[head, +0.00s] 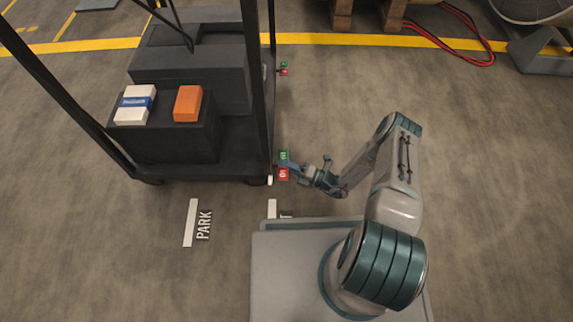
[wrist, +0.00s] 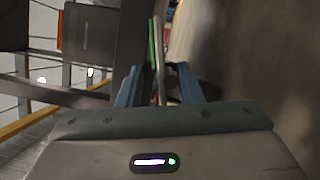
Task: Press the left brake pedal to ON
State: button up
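Two small brake pedals with green and red parts stick out from the right side of the black cart in the head view. The near pedal (head: 283,166) is at the cart's near right corner; the far one (head: 284,68) is further back. Neither picture settles which is the left one. My gripper (head: 291,170) is at the near pedal, just to its right. In the wrist view the pedal shows nearly edge-on as a thin green strip (wrist: 152,45), between and beyond the blue fingers (wrist: 160,78). The fingers stand apart. Whether they touch the pedal cannot be told.
The black cart (head: 180,142) has dark posts and carries a white-and-blue box (head: 135,105) and an orange block (head: 188,103). Floor lettering reading PARK (head: 204,225) lies in front of it. Open floor lies to the right of my arm; red cables (head: 455,50) lie at the back right.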

jog(key=p+v, duration=0.2)
jog(key=v, duration=1.1)
jog(key=shift+s+d+p, duration=0.1)
jog(key=shift+d+p, duration=0.2)
jog(key=shift+p, duration=0.05)
jog(key=shift+r, duration=0.1)
jog(key=w+r+n+g+h+p, duration=0.2)
jog(key=r+n+g+h+p, duration=0.55)
jog(key=r, duration=1.65)
jog(key=w+r+n+g+y+p, duration=0.15)
jog(key=r+n+g+p, duration=0.25)
jog(key=r+n+p, duration=1.4)
jog(key=s+r+n+t+h+p, duration=0.2)
jog(key=s+r+n+h+p, duration=0.2)
jog(key=r, duration=1.3)
jog(key=s+r+n+t+h+p, duration=0.2)
jog(key=s+r, duration=0.5)
jog(key=r, duration=0.9)
jog(key=s+r+n+t+h+p, duration=0.2)
jog(key=s+r+n+h+p, duration=0.3)
jog(key=r, duration=1.2)
jog(key=s+n+p, duration=0.1)
jog(key=p, duration=0.2)
jog(key=shift+s+d+r+h, duration=0.2)
jog(key=shift+d+r+h, duration=0.1)
jog(key=shift+d, duration=0.05)
jog(key=shift+t, duration=0.25)
